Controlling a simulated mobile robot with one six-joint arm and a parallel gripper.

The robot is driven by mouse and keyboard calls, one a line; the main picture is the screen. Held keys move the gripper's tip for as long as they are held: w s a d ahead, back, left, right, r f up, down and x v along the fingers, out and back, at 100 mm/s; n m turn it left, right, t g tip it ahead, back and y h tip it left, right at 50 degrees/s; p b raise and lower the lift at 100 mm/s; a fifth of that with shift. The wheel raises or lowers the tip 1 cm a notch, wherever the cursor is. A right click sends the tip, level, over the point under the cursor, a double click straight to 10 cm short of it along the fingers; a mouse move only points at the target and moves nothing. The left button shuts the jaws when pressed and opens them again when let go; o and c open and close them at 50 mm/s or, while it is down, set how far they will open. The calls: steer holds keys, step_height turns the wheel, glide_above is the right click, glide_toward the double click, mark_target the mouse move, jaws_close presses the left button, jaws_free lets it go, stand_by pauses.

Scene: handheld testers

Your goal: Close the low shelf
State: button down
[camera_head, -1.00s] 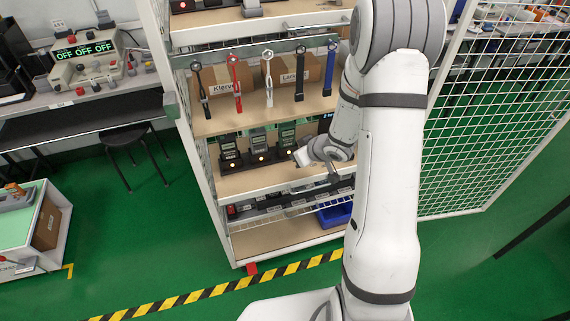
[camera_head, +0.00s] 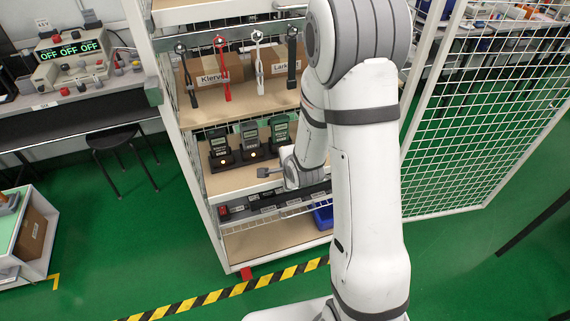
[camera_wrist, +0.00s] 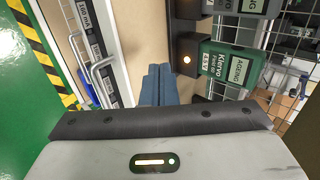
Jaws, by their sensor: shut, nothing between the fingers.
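The shelf unit (camera_head: 222,244) stands ahead with several levels. Its low shelf, with a wire front rail (camera_head: 265,216), sits below the tester shelf (camera_head: 232,184) and above the bottom board. I cannot tell how far the low shelf is pulled out. My gripper (camera_head: 266,172) is at the front of the tester shelf, above the low shelf, pointing left. In the wrist view my gripper (camera_wrist: 158,80) is shut and empty over a tan board (camera_wrist: 140,35), between the wire rail (camera_wrist: 95,65) on the left and testers on the right. My arm hides the right part of the shelves.
Dark handheld testers (camera_head: 250,140) stand just behind my gripper. Tools hang from a rail above, including a red one (camera_head: 222,70). A blue bin (camera_head: 322,217) sits at the low shelf's right. A mesh door (camera_head: 475,120) stands open at right. Green floor lies in front.

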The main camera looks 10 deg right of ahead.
mark_target(273, 155)
steer(key=x, duration=0.6)
steer(key=shift+w+f, duration=0.2)
steer(key=shift+w+a+r, duration=0.15)
steer(key=shift+w, duration=1.05)
steer(key=shift+w+a, duration=0.1)
steer(key=shift+w, duration=0.5)
